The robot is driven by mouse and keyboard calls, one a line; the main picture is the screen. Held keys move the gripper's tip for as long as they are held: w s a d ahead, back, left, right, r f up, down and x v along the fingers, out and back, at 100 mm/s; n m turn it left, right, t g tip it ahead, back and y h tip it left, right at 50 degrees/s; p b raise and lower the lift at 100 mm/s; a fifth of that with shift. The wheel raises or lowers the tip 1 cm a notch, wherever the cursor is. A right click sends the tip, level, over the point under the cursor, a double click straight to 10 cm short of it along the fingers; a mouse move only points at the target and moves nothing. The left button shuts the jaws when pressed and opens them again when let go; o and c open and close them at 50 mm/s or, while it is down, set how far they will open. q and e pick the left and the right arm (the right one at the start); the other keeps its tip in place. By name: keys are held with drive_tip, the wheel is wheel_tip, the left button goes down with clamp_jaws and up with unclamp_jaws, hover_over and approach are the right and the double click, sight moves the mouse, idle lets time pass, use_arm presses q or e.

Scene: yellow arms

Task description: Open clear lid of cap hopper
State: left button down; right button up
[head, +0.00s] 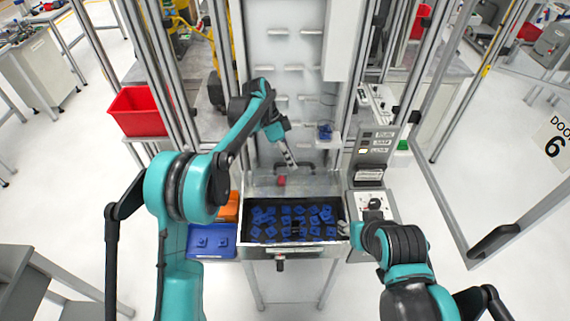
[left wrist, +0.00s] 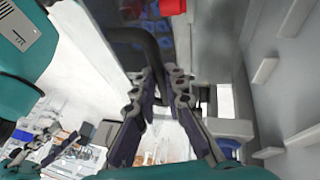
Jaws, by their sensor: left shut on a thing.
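The cap hopper (head: 245,236) is a metal bin full of blue caps (head: 292,220), in the middle of the head view. Its clear lid (head: 318,185) shows as a see-through panel at the back of the bin, raised and tilted up from it. A black handle (left wrist: 150,50) is on the lid. My left gripper (head: 291,164) is shut on this handle, with the fingers (left wrist: 160,90) either side of it in the left wrist view. My right gripper (head: 344,229) is low at the hopper's right edge, and its finger opening is too small to tell.
A red knob-like part (head: 281,181) is behind the caps. A blue tray (head: 208,241) and an orange bin (head: 229,207) stand left of the hopper. A control panel (head: 376,205) is on the right. Metal posts and a white back panel (head: 285,60) close in the rear.

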use_arm(q)
drive_tip(key=shift+w+f+g, duration=0.25)
drive_tip(key=shift+w+g, duration=0.05)
drive_tip(key=shift+w, duration=0.2)
use_arm(e)
drive_tip(key=shift+w+a, duration=0.3)
drive_tip(key=shift+a, duration=0.1)
use_arm(q)
drive_tip(key=c, duration=1.6)
unclamp_jaws()
drive_tip(key=shift+c, duration=0.2)
drive_tip(key=shift+o, duration=0.4)
drive_tip(key=shift+w, duration=0.1)
use_arm(e)
drive_tip(key=shift+w, duration=0.15)
use_arm(q)
drive_tip(key=shift+r, duration=0.15)
wheel_tip(320, 180, up, 10)
drive_tip(key=shift+a, duration=0.15)
